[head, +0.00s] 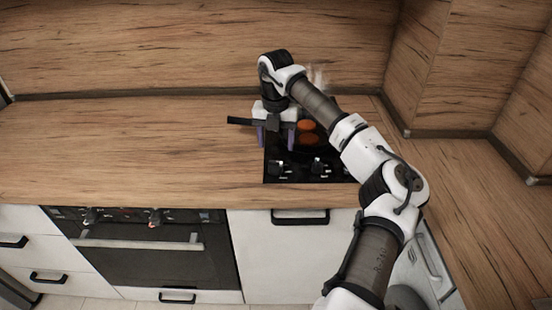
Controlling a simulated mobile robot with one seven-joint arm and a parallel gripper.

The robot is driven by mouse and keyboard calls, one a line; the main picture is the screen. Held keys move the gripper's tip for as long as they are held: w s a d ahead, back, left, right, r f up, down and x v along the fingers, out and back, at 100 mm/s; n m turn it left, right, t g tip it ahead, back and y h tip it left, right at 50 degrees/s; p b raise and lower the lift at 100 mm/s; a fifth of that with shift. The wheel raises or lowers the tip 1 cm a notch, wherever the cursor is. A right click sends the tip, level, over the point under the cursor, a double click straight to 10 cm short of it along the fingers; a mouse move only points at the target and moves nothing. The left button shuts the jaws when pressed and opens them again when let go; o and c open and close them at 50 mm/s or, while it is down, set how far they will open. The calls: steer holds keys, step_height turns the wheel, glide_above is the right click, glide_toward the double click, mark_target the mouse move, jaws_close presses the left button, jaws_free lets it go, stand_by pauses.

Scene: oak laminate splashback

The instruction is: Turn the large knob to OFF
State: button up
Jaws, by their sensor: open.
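A black cooktop (274,178) is set in the wooden counter, with dark knobs along its front edge. A left knob (279,167) and a right knob (318,167) show there. I cannot tell at this size which is the large one or what setting either points to. Orange glowing cooking zones (309,139) show on the cooktop's surface. My gripper (277,139) points down over the cooktop's left part, behind the left knob in the picture. Its two purple fingers are apart, with nothing seen between them. My arm hides the cooktop's right side.
Pale steam (318,78) shows behind my arm. An oven (150,255) with its own knobs (155,216) sits below the counter at the left. The counter (130,150) left of the cooktop is clear. Wooden splashback walls (180,45) close off the back and right.

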mark_target(276, 162)
step_height(276, 162, down, 8)
steer(key=shift+f+p, duration=0.1)
steer(key=shift+p, duration=1.05)
steer(key=c, duration=1)
